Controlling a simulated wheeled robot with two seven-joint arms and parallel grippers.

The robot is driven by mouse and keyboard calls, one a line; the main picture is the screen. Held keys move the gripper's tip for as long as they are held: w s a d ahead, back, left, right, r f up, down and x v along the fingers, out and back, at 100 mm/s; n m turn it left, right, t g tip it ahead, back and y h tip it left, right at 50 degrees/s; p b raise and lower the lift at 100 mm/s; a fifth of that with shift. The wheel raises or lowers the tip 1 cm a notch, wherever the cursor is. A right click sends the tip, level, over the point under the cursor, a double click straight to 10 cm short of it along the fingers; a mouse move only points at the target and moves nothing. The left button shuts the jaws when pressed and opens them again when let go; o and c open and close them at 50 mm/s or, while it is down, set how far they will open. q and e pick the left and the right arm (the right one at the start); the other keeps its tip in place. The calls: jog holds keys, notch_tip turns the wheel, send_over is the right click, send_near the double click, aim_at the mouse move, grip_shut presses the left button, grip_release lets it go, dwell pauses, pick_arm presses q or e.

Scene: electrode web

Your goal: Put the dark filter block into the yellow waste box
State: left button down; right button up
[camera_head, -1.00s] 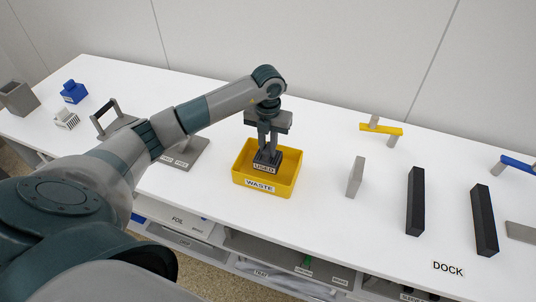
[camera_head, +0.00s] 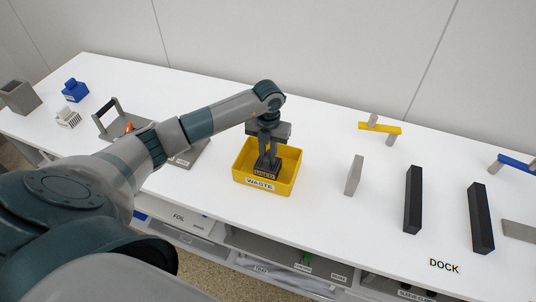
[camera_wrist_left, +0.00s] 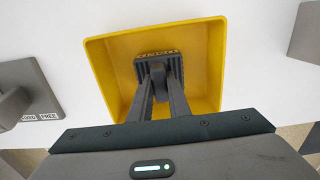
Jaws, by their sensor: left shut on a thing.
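The yellow waste box (camera_head: 241,176), labelled WASTE, stands on the white table near its front edge. It also shows in the left wrist view (camera_wrist_left: 215,65). The dark filter block (camera_head: 264,174), with a label on it, is inside the box walls. In the left wrist view the dark filter block (camera_wrist_left: 157,56) is near the far wall of the box. My left gripper (camera_head: 267,158) points down into the box and is shut on the block. I cannot tell whether the block touches the box floor. My right gripper is not in view.
A grey upright plate (camera_head: 354,175) and two black bars (camera_head: 413,200) stand to the right. A grey tray with a handle (camera_head: 122,125) and a blue block (camera_head: 75,91) are at the left. A yellow-topped bridge (camera_head: 380,128) stands behind. White table is clear between them.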

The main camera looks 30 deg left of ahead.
pick_arm(q)
jog(key=c, duration=1.7)
grip_release()
jog(key=shift+o, duration=0.2)
jog(key=shift+r, duration=0.1)
jog(key=shift+r, duration=0.35)
notch_tip(320, 180, up, 11)
jog(key=b, duration=0.4)
jog(key=shift+r, duration=0.2)
jog(key=shift+s+f, duration=0.1)
jog(key=shift+s, duration=0.05)
